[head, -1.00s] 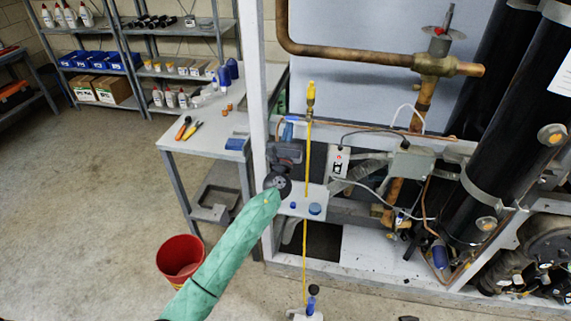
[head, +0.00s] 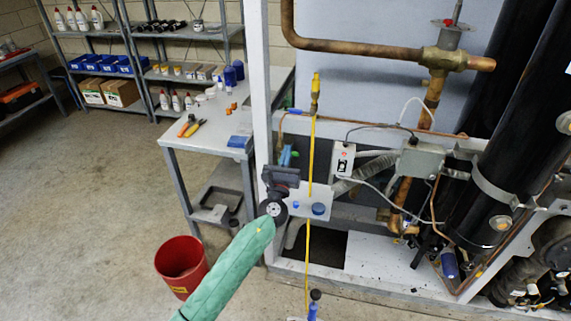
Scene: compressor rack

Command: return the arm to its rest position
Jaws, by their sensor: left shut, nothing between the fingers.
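My left arm, in a green sleeve, comes up from the bottom of the head view. My left gripper (head: 281,172) is at its far end, dark grey, in front of the white rack post. It is shut with nothing in it. My right gripper is not in view.
The compressor rack's white post (head: 258,90) stands close by the gripper. Copper pipes and a grey box (head: 422,158) are to the right. A workbench (head: 205,133) with tools and a red bucket (head: 181,266) are to the left. Open floor lies at the left.

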